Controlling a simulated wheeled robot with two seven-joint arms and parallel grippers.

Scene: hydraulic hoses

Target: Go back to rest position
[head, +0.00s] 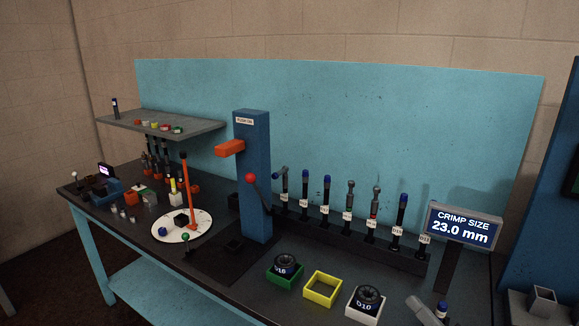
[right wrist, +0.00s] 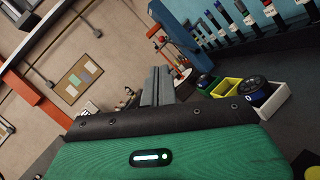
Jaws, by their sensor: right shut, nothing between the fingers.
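My right gripper (head: 422,312) shows at the bottom right of the head view, over the front of the workbench. Only its grey end is in the picture there. In the right wrist view its grey fingers (right wrist: 158,86) lie together, shut and empty. The fingers point toward the bench with its small bins, apart from them. My left gripper is not in the head view.
A blue press (head: 253,180) with a red-knobbed lever stands mid-bench. Several hoses stand in a dark rack (head: 350,240) behind green (head: 285,279), yellow (head: 322,290) and white (head: 365,305) bins. A screen (head: 464,226) reads 23.0 mm. A grey shelf (head: 200,128) overhangs the left.

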